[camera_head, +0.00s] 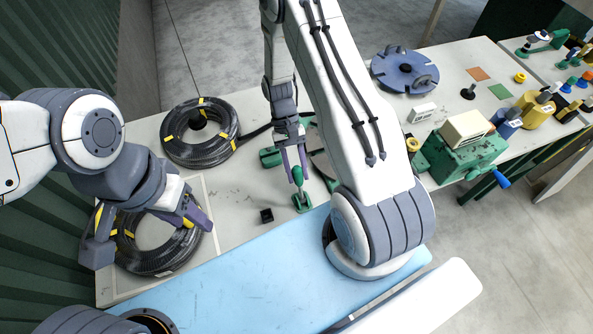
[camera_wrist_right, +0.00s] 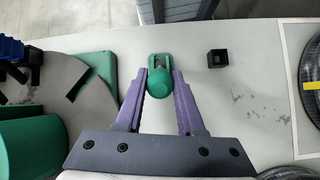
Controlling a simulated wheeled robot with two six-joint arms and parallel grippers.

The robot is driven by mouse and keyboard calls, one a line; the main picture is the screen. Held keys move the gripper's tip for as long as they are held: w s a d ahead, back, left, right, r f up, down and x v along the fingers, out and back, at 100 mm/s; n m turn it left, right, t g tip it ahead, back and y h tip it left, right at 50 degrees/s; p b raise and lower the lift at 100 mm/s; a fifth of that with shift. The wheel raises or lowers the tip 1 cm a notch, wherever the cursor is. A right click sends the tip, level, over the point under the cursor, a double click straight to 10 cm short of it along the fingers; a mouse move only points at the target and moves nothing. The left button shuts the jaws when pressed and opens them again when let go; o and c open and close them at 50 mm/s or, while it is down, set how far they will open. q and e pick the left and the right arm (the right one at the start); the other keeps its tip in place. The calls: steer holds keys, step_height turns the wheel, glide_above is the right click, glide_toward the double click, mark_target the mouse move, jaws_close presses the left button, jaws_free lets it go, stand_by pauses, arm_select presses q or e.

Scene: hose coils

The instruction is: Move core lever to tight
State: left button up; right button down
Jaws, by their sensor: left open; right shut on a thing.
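The core lever (camera_head: 303,203) is a small green bracket with a rounded green knob, on the pale bench left of the round plate. It also shows at the top middle of the right wrist view, with its knob (camera_wrist_right: 160,83). My right gripper (camera_head: 297,170) reaches down from above, and its purple fingers are shut on the green knob. The fingers hide part of the lever in the head view. No tight mark is readable. My left gripper (camera_head: 150,222) is open over the front black hose coil (camera_head: 150,262), its fingers spread apart across it.
Another taped black coil (camera_head: 200,158) lies behind. A small black block (camera_head: 266,215) sits left of the lever. A blue disc reel (camera_head: 404,72) and a green machine with a blue handle (camera_head: 466,158) stand to the right. Bare bench surrounds the block.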

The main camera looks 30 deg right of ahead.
steer(key=shift+w, duration=0.3)
steer(key=c, duration=0.5)
jaws_free()
steer(key=shift+s, duration=0.15)
steer(key=shift+w+r+b, duration=0.3)
steer(key=shift+w+r, duration=0.05)
steer(key=shift+w, duration=0.05)
steer(key=b+v, duration=0.2)
steer(key=v, duration=0.7)
steer(key=shift+r+b, duration=0.3)
steer(key=shift+b, duration=0.1)
